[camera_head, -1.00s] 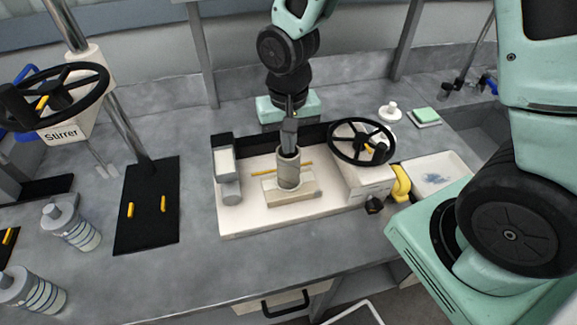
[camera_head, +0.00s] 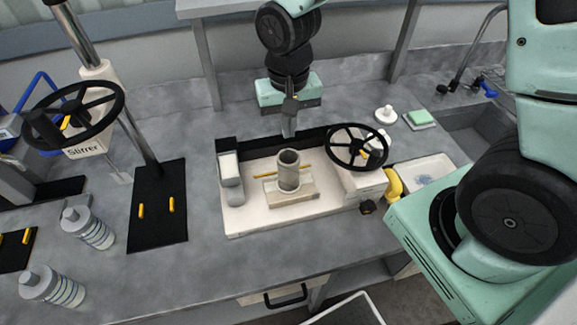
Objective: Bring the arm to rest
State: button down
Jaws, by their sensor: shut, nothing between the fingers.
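My gripper (camera_head: 289,130) hangs from my mint and black arm at the top middle of the head view. It points down and is shut and empty. The roll stands upright on a wooden block (camera_head: 302,194) in the white machine bed (camera_head: 270,220). The exact height of the fingers over the bed cannot be told.
A black handwheel (camera_head: 358,147) stands on the bed's right end, beside a yellow curved piece (camera_head: 393,184). Grey bench (camera_head: 200,275) is clear in front.

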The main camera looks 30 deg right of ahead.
dwell(0.5)
jog(key=shift+s+a+b, duration=0.25)
jog(key=shift+b, duration=0.2)
jog(key=s+a+n+b, duration=0.3)
jog(key=s+n+b, duration=0.1)
jog(key=s, duration=0.4)
jog(key=s+a+n+b, duration=0.2)
jog(key=s+n+b, duration=0.2)
jog(key=s+n, duration=0.2)
jog(key=s, duration=0.2)
jog(key=shift+s+a+y+b, duration=0.3)
jog(key=shift+a+b, duration=0.1)
